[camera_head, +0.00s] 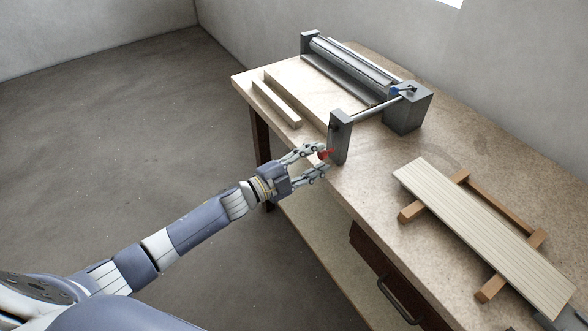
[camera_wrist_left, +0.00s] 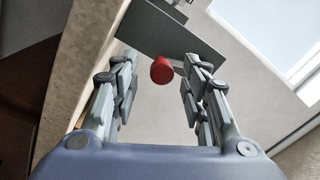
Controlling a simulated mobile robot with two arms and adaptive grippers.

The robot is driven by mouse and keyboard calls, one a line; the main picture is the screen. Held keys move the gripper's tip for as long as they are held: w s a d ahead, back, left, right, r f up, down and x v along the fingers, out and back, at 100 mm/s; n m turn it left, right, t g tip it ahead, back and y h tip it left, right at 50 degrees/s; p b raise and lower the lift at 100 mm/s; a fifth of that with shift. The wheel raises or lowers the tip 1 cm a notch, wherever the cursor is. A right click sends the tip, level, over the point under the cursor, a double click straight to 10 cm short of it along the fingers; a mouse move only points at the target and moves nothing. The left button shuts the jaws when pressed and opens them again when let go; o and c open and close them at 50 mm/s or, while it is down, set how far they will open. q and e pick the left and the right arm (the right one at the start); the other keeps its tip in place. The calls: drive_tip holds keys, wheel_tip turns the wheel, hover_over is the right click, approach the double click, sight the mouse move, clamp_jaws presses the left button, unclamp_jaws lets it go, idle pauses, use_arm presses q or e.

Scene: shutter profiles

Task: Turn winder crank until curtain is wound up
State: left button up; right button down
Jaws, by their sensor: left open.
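The winder stands at the back of the workbench, with a roller (camera_head: 352,62), a grey gear block (camera_head: 406,113) and a shaft (camera_head: 377,109) leading to a flat grey crank arm (camera_head: 341,138). The crank's red knob (camera_head: 326,154) sticks out toward my left gripper (camera_head: 322,160). That gripper is open, its fingers on either side of the knob. In the left wrist view, the knob (camera_wrist_left: 162,70) shows between the fingertips with gaps on both sides. The crank arm (camera_wrist_left: 183,38) lies behind it. I cannot clearly identify the curtain.
A pale slatted panel (camera_head: 480,228) lies on a wooden rack (camera_head: 500,208) at the bench's right. A pale wooden bar (camera_head: 276,103) lies at the back left. The bench top (camera_head: 375,180) is bare between crank and rack. A drawer handle (camera_head: 400,300) juts from the bench front.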

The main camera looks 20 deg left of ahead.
use_arm(q)
drive_tip(key=v, duration=1)
use_arm(e)
drive_tip(key=shift+a, duration=0.1)
use_arm(q)
drive_tip(key=shift+m, duration=0.3)
use_arm(e)
drive_tip(key=shift+f, duration=0.1)
